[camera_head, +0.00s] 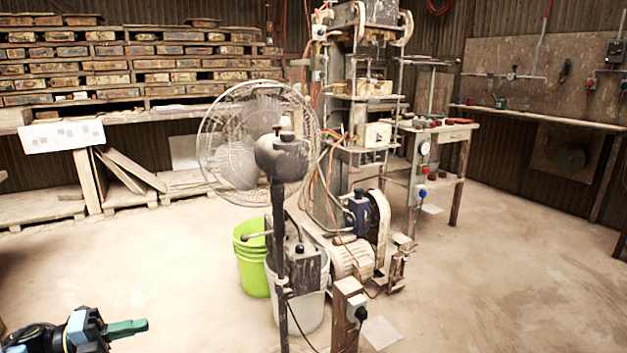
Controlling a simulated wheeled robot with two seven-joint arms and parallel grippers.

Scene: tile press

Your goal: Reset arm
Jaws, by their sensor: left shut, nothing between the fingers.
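My left gripper (128,328) is at the bottom left of the head view, above the dusty floor, with its green fingers pointing right. The fingers lie together and hold nothing. It is well apart from the machines and the buckets. My right gripper is not in the head view. The tile press (330,150), a tall metal frame with hoses and wires, stands at the centre, behind a fan.
A pedestal fan (282,155) stands in front of the press, beside a lime green bucket (252,270) and a whitish bucket (300,305). A short post with a switch (347,312) stands in front. Shelves (120,70) line the back left. Floor is clear at left and right.

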